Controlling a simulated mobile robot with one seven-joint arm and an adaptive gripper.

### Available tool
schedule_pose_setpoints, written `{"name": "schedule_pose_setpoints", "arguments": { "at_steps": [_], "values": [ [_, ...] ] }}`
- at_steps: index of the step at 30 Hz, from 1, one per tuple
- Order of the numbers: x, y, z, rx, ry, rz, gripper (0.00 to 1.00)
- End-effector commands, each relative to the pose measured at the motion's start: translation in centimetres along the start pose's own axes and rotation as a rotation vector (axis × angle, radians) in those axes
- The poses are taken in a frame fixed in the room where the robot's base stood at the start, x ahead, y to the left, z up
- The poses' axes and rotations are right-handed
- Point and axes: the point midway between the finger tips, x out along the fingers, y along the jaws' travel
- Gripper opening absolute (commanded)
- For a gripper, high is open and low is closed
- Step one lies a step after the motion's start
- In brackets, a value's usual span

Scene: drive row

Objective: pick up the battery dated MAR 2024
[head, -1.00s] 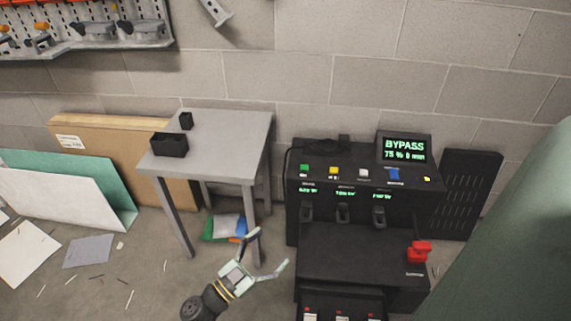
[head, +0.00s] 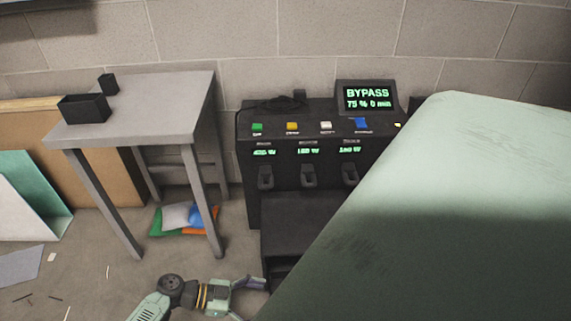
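No battery shows clearly in the head view now, and no MAR 2024 date can be read. The black power cabinet (head: 248,190) stands against the wall, with its lower front and right side mostly hidden behind a large pale green part of my own body. My gripper (head: 256,300) is at the bottom edge, low in front of the cabinet's left side. Its fingers are spread with nothing seen between them, and the lower finger is partly cut off by the frame.
The cabinet's screen (head: 368,97) reads BYPASS, 75 %, 0 min. A grey table (head: 150,107) left of the cabinet bears two black boxes, the larger one (head: 83,108) in front. Coloured packets (head: 180,217) lie under it. Floor at left has scraps and boards.

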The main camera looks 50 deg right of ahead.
Motion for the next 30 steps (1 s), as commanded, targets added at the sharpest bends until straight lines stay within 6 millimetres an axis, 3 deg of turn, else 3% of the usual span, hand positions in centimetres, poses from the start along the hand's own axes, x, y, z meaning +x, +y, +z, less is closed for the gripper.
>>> {"name": "schedule_pose_setpoints", "arguments": {
  "at_steps": [3,11,18,26,30],
  "values": [
    [2.2,0.0,0.1,0.001,0.004,0.001,0.82],
    [4.4,-0.1,0.0,0.002,0.003,0.0,0.82],
    [7.9,-0.2,-0.1,0.001,0.003,-0.001,0.82],
    [8.3,-0.2,-0.3,0.0,0.001,-0.002,0.82],
    [8.3,-0.2,-0.3,0.0,0.001,-0.002,0.72]
  ]
}}
